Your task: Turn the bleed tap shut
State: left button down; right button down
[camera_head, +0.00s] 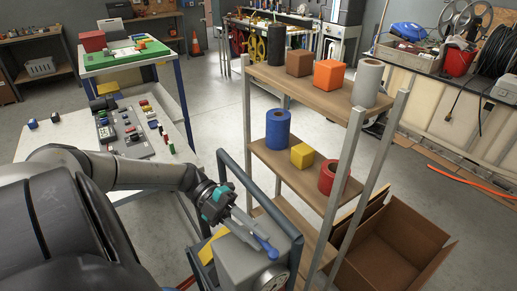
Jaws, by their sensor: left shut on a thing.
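My left arm comes in from the left and reaches down to a grey box-shaped unit (240,268) at the bottom centre. The left gripper (252,231), beyond a teal wrist ring, is shut on a small blue handle (268,249), which I take to be the bleed tap. The handle's tip sticks out past the fingers at the top of the unit. The fingers hide the rest of the tap, so its exact angle is hard to tell. My right gripper is not in view.
A dark blue frame (262,188) rises close beside the gripper. A wooden shelf rack (320,95) with coloured rolls and blocks stands just right of it. An open cardboard box (395,250) lies at the lower right. A white table (60,140) with small parts is at the left.

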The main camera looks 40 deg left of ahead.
pick_arm(q)
jog(key=shift+w+r, duration=0.2)
jog(key=shift+r, duration=0.05)
jog(key=c, duration=1.2)
grip_release()
jog(key=o, duration=0.3)
jog(key=shift+f, duration=0.1)
jog(key=shift+o, duration=0.3)
jog(key=shift+s, duration=0.1)
jog(key=shift+f, duration=0.1)
jog(key=b+v, duration=0.5)
jog(key=v, duration=1)
jog(key=shift+a, duration=0.1)
